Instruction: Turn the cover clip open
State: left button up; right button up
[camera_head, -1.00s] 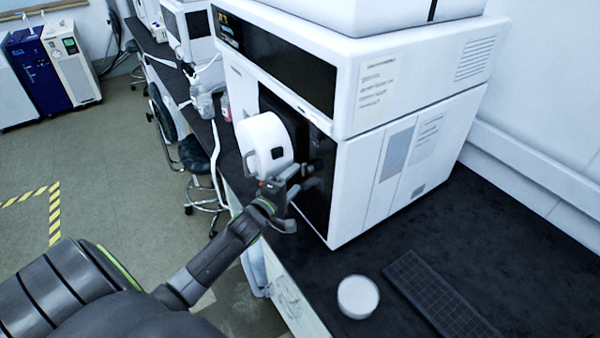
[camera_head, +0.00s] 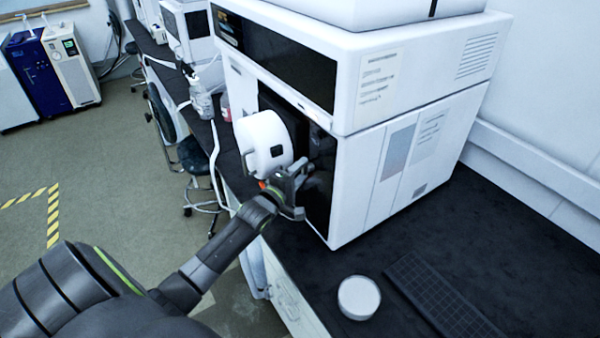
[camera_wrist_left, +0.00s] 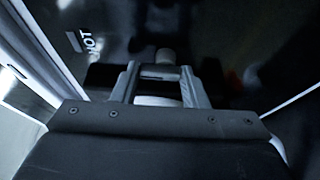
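A white drum-shaped housing (camera_head: 263,142) with a small dark square on its side sticks out from the dark front of a white instrument (camera_head: 365,170). I cannot make out the cover clip for certain. My left gripper (camera_head: 299,188) is just below and right of the housing, close to the dark front. In the left wrist view its two fingers (camera_wrist_left: 160,85) stand apart, with a small pale rounded part (camera_wrist_left: 165,57) beyond and between them; contact cannot be told. My right gripper is not in view.
A round white container (camera_head: 359,298) and a dark keyboard-like pad (camera_head: 440,296) lie on the black bench (camera_head: 500,235) at the front right. A bottle (camera_head: 202,100) stands farther back. A stool (camera_head: 195,160) is on the floor left of the bench.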

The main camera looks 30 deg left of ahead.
pick_arm(q)
jog(key=c, duration=0.4)
